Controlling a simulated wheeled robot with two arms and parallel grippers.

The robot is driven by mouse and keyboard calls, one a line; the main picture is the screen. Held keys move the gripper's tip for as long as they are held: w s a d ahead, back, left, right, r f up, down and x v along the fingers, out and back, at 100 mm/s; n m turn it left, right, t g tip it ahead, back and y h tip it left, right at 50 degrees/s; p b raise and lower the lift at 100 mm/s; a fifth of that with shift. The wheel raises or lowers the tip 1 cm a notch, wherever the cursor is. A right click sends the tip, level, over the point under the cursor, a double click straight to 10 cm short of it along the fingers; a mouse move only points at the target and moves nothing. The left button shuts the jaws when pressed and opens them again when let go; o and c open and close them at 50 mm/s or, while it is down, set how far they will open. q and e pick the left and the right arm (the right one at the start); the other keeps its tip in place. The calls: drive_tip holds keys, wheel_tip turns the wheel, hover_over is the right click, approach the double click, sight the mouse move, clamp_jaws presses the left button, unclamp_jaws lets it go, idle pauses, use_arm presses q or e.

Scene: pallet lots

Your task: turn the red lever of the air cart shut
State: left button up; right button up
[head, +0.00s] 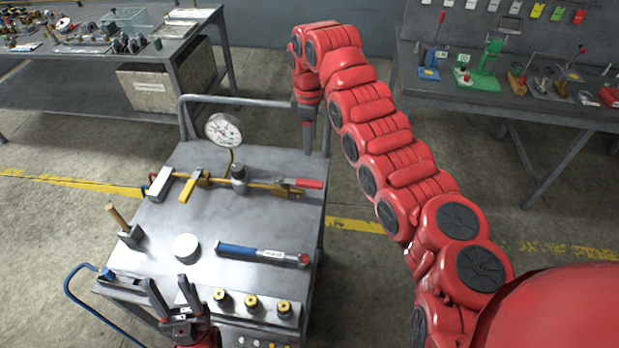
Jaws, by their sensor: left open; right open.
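The air cart (205,215) is a grey metal cart in the middle of the head view. A brass-coloured pipe (262,187) runs across its top, with a round pressure gauge (223,130) standing on it. The red lever (300,183) is at the pipe's right end, lying roughly along the pipe and pointing right. My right gripper (308,148) points down just above and behind the lever, apart from it in the picture; it is open, seen nearly edge-on. My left gripper (168,284) is open and empty at the cart's front edge.
On the cart lie a blue-handled torque wrench (262,254), a white round puck (186,247) and a wooden-handled tool (122,225). Yellow-and-black knobs (252,303) line the front. The cart's rear rail (235,100) is close to my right gripper. Workbenches stand back left (190,40) and right (550,115).

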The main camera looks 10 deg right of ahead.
sight(310, 182)
wheel_tip(310, 182, down, 15)
drive_tip(key=p, duration=0.3)
drive_tip(key=shift+p, duration=0.3)
drive_tip(key=shift+f, duration=0.4)
drive_tip(key=shift+w, duration=0.1)
clamp_jaws()
idle(0.7)
